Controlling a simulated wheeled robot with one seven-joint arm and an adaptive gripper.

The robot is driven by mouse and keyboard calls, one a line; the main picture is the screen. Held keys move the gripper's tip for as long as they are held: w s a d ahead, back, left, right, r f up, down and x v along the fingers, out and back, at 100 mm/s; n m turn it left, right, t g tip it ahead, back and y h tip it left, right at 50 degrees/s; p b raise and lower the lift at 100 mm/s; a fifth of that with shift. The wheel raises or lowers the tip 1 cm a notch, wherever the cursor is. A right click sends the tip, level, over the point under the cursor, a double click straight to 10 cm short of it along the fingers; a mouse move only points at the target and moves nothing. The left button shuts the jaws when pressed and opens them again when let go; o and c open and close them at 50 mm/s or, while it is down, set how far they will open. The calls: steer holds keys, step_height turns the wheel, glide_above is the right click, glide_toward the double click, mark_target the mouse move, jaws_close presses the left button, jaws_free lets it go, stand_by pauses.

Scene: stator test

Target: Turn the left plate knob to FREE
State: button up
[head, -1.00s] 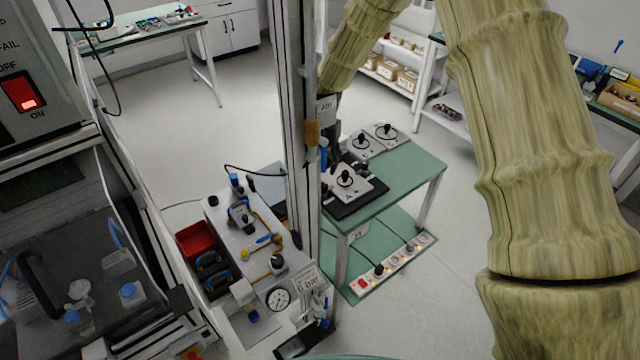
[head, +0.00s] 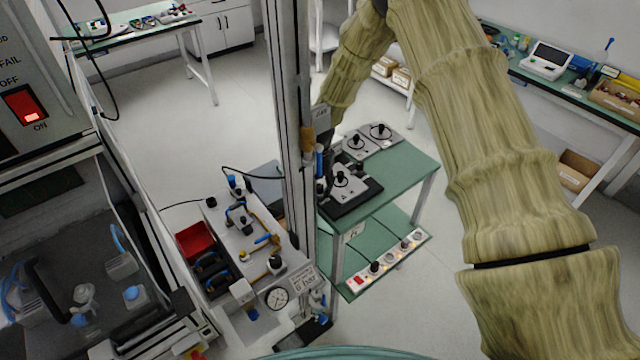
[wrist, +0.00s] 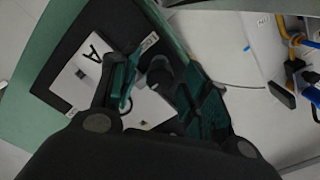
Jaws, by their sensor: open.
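A pale plate marked A (head: 350,188) lies on a black mat (head: 367,194) on the green table, with a black knob (head: 341,170) on it. The plate (wrist: 88,58) also shows in the wrist view. There, my open gripper (wrist: 160,83) has a dark round knob (wrist: 159,72) between its two teal fingers. I cannot tell whether either finger touches it. The knob's pointer and any FREE mark cannot be read. In the head view my gripper is mostly hidden behind the upright post.
Two more plates with black knobs, a left one (head: 357,145) and a right one (head: 381,132), lie at the table's back. The upright post (head: 293,120) stands close beside the table. A valve bench (head: 243,268) with a gauge stands left. A lit socket strip (head: 385,264) lies below.

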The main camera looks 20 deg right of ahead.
jaws_close()
